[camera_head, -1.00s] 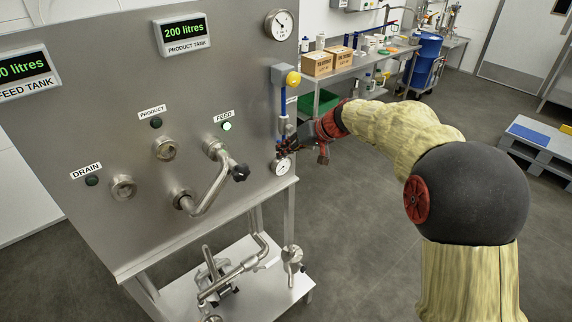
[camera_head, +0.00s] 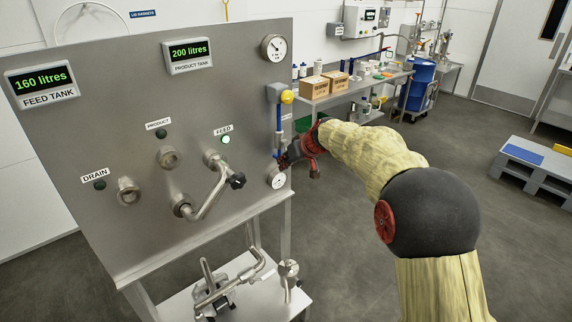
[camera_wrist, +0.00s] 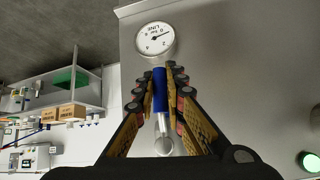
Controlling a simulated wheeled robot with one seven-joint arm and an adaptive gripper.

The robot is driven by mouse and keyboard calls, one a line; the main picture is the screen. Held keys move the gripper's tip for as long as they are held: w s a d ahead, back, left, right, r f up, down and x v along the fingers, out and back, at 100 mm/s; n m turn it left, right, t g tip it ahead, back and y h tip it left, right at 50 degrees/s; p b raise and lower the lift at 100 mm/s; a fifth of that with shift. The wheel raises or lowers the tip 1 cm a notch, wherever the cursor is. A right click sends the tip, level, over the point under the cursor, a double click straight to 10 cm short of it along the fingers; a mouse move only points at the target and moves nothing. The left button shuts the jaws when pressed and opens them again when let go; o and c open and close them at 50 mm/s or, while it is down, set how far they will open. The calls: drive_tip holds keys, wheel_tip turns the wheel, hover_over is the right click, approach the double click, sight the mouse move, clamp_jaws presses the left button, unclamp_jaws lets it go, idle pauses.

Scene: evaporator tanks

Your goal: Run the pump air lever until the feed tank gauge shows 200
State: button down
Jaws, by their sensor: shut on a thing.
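The feed tank gauge (camera_head: 42,80) at the panel's upper left reads 160 litres in green. The product tank gauge (camera_head: 190,54) reads 200 litres. My gripper (camera_head: 285,161) is at the panel's right edge, just above a small round dial. In the wrist view, my gripper (camera_wrist: 160,88) is shut on the blue lever handle (camera_wrist: 160,92), with a finger on each side. The lever's metal stem runs back between the fingers. The dial (camera_wrist: 155,39) lies just past the handle's tip.
The feed lamp (camera_head: 225,140) is lit; the product lamp (camera_head: 161,134) and drain lamp (camera_head: 99,185) are dark. A bent steel pipe (camera_head: 208,195) juts from the panel. A yellow knob (camera_head: 287,97) sits above my gripper. Open floor (camera_head: 345,240) lies right of the panel.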

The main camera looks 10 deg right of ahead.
drive_tip(key=shift+f, duration=0.1)
drive_tip(key=c, duration=1.9)
unclamp_jaws()
drive_tip(key=shift+o, duration=0.3)
drive_tip(key=v, duration=1.2)
idle(4.1)
